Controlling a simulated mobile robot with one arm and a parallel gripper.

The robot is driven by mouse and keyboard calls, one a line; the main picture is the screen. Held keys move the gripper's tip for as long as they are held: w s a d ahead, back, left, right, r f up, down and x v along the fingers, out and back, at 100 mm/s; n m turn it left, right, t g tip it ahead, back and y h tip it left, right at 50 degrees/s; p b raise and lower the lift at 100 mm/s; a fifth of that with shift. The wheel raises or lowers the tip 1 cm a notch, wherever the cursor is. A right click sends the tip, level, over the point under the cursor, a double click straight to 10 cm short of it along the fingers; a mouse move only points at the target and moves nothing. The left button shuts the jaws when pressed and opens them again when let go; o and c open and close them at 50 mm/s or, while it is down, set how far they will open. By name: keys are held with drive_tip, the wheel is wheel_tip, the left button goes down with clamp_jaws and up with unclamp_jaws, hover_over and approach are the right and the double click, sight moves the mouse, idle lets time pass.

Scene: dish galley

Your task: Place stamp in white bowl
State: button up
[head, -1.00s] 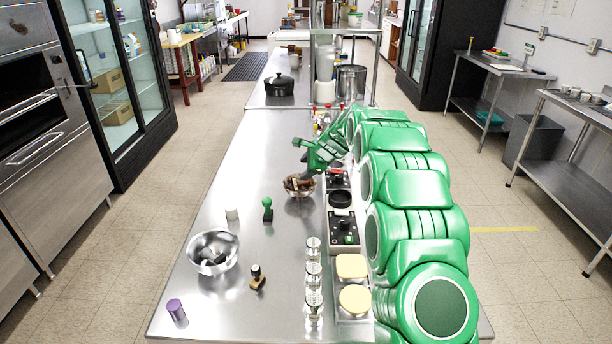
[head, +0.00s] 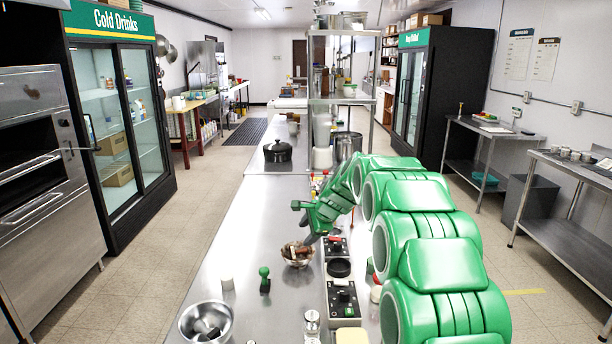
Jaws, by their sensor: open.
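A small stamp with a green knob handle (head: 265,279) stands upright on the steel counter, left of centre in the head view. A shiny metal bowl (head: 221,316) at the lower left holds dark and pale items; no bowl looks plainly white. A smaller brownish bowl (head: 297,262) holding reddish-brown and pale pieces stands behind and right of the stamp. My gripper (head: 309,239) is open, pointing down just above or behind this smaller bowl. Its fingertips are small and partly unclear, and whether they touch the contents cannot be told.
Black control units (head: 343,300) line the counter's right side, near my arm. A black pot (head: 279,151) stands farther back. The counter between pot and small bowl is clear on the left.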

drive_tip(key=s+d+r+n+g+h, duration=0.1)
drive_tip(key=s+d+n, duration=0.3)
drive_tip(key=s, duration=1.6)
drive_tip(key=s+d+r+n+g+h, duration=0.2)
drive_tip(key=s+d+n, duration=0.3)
drive_tip(key=s, duration=1.6)
drive_tip(key=s+d+r+n+g+h, duration=0.1)
drive_tip(key=s+d+n, duration=0.4)
drive_tip(key=s, duration=1.6)
drive_tip(key=g+h, duration=0.1)
drive_tip(key=g, duration=0.1)
drive_tip(key=shift+d+r+g, duration=0.25)
drive_tip(key=shift+g, duration=0.15)
